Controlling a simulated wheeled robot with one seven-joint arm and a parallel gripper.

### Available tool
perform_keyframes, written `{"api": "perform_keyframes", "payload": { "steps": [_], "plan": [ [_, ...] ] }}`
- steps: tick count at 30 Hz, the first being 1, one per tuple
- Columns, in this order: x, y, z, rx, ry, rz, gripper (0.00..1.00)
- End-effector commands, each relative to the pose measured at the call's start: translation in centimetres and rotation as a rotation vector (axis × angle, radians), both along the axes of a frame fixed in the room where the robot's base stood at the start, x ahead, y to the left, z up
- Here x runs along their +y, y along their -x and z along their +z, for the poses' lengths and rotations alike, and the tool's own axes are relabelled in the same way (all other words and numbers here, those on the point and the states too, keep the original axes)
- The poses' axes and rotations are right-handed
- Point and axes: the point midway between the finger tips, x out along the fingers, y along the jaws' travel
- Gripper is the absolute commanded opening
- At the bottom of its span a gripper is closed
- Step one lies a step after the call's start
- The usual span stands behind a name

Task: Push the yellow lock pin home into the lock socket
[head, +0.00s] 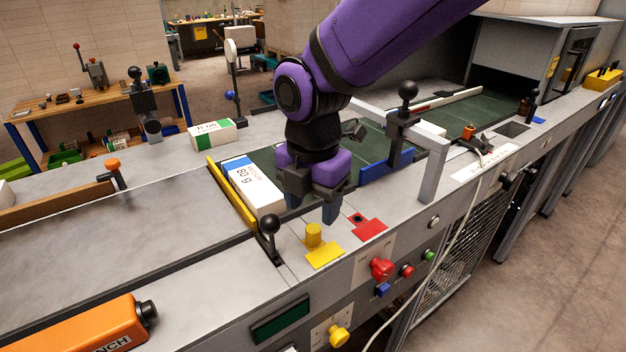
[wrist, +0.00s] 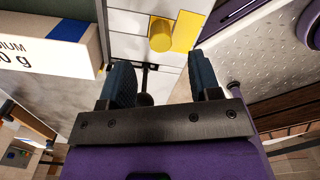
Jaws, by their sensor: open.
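The yellow lock pin (head: 314,236) is a short upright cylinder on the grey machine ledge, just behind a flat yellow plate (head: 325,256). In the wrist view the pin (wrist: 160,34) shows beyond the fingertips with the yellow plate beside it. A small red square with a dark hole (head: 357,219) sits to the right of the pin, behind a red plate; I cannot tell whether this is the lock socket. My gripper (head: 311,207) is open and empty, above and slightly behind the pin, apart from it. The wrist view shows both dark fingers (wrist: 158,72) spread.
A white ream with a blue stripe (head: 252,187) lies left of my gripper, beside a yellow bar (head: 232,196). A black-knobbed lever (head: 269,235) stands left of the pin. Red, blue and green buttons line the front panel. A blue stop (head: 387,165) is at right.

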Motion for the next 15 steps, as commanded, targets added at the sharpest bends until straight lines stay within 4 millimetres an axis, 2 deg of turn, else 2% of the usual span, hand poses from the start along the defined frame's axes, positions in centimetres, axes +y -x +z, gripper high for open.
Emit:
{"api": "perform_keyframes", "payload": {
  "steps": [1,6,15],
  "plan": [
    [0.0,0.1,-1.0,0.003,0.003,0.001,0.57],
    [0.0,0.1,-3.5,0.002,0.003,0.001,0.57],
    [0.0,0.0,-5.6,0.0,0.0,-0.002,0.57]
  ]
}}
